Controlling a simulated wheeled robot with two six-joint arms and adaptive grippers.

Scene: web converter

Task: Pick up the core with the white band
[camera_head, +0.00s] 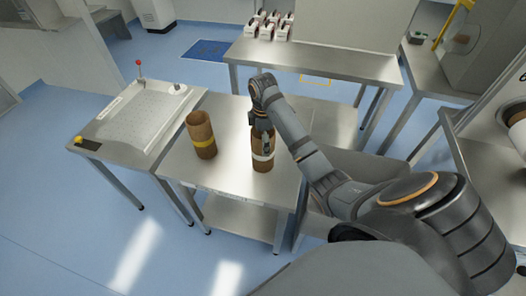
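The core with the white band (262,164) stands upright on a steel table (225,180). It is brown, and its white band circles it around mid-height. My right gripper (265,146) points down at the core's upper part, with a dark finger in front of its near wall. The other finger is hidden, so I cannot tell whether the gripper is closed on the wall. My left gripper is out of view.
A perforated steel table with a red-knobbed lever (139,65) adjoins at the left. A long bench (320,62) behind holds several white-and-dark boxes (268,26). Machinery (475,45) stands at the right. The table between the two cores is clear.

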